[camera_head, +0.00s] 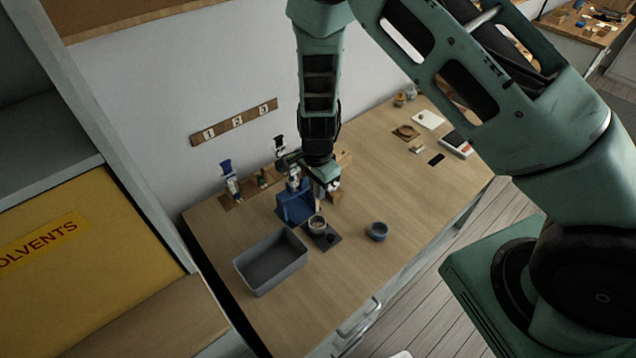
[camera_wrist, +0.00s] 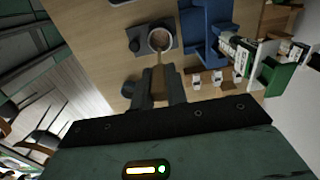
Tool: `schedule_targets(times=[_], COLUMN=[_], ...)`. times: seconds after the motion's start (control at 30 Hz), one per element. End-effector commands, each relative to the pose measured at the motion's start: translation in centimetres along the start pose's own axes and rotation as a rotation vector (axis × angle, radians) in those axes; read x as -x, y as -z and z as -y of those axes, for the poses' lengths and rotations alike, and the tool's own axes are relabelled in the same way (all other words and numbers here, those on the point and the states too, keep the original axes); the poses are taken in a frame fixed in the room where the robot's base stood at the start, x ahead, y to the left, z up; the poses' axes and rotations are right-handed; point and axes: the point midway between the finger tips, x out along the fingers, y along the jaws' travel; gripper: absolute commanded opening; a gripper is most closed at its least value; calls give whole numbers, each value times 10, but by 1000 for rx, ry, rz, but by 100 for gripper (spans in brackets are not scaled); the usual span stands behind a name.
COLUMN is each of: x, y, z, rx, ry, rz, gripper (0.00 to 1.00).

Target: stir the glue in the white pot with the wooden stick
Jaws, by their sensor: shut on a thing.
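The white pot (camera_head: 317,220) stands upright on a small dark mat (camera_head: 333,238) near the middle of the workbench. In the wrist view the pot (camera_wrist: 151,43) shows from above with a brownish inside. My gripper (camera_head: 329,184) is above and just behind the pot. In the wrist view my gripper (camera_wrist: 160,88) is shut on the wooden stick (camera_wrist: 159,63). The stick points from the jaws towards the pot, and its far end meets the pot's rim or opening. I cannot tell how deep the tip is, and the glue's surface is not clear.
A blue stand (camera_head: 292,207) is close behind the pot. A grey bin (camera_head: 270,262) stands left of it and a small blue-grey bowl (camera_head: 377,232) right. Bottles and tools (camera_head: 229,182) line the wall side. The bench front right of the bowl is clear.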

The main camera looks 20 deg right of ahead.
Motion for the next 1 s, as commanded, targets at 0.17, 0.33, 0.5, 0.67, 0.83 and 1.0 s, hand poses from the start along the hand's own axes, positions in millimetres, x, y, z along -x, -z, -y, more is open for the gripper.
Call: schedule_targets(times=[0.17,0.33,0.5,0.67,0.83,1.0], x=[-15,-28,-41,-53,-66,-76], y=[0,0,0,1,1,0], z=[0,0,0,0,0,0], rx=[-1,-1,-2,-2,-2,-1], ry=[0,0,0,0,0,1], rz=[0,1,1,0,0,0], gripper=[0,0,0,0,0,0])
